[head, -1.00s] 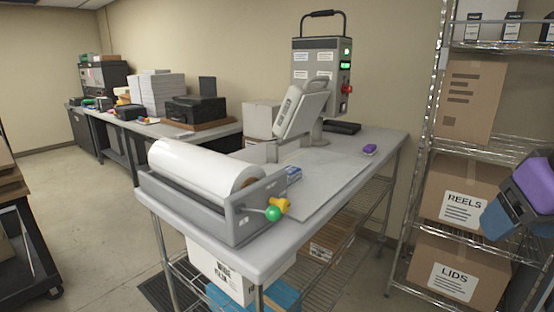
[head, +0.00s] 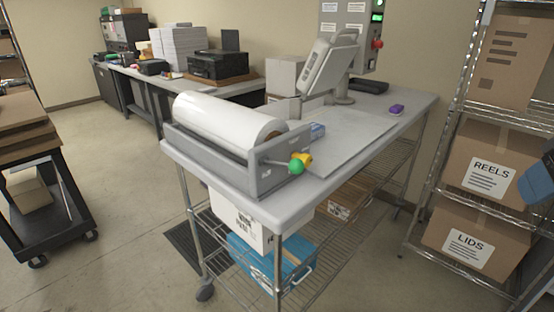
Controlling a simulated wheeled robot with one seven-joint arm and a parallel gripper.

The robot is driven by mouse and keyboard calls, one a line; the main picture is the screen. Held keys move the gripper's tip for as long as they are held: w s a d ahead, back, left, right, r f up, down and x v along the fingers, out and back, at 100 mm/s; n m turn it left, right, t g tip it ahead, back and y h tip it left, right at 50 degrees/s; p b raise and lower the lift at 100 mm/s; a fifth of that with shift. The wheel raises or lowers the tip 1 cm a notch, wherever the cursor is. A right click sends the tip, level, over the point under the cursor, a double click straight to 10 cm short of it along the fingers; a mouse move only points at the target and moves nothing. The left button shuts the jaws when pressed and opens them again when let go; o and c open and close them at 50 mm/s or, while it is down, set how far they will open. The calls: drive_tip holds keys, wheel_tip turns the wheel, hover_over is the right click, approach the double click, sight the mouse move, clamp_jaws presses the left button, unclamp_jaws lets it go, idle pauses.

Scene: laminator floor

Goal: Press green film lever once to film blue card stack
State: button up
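The film dispenser (head: 215,160) with a large white roll (head: 225,122) sits on the near left end of the grey worktable. A green ball-ended lever (head: 296,166) sticks out from its right end, with a yellow knob (head: 306,158) just behind it. A small blue card stack (head: 317,130) lies on the table just behind the dispenser's right end, partly hidden. My gripper's fingers do not show. Only a blue and dark part of my arm shows at the right edge, apart from the dispenser.
The grey laminator (head: 328,68) and a purple object (head: 396,109) are on the worktable (head: 362,133). A wire rack (head: 458,120) with boxes stands right. A dark cart (head: 50,205) stands left. A blue bin (head: 268,262) sits on the lower shelf.

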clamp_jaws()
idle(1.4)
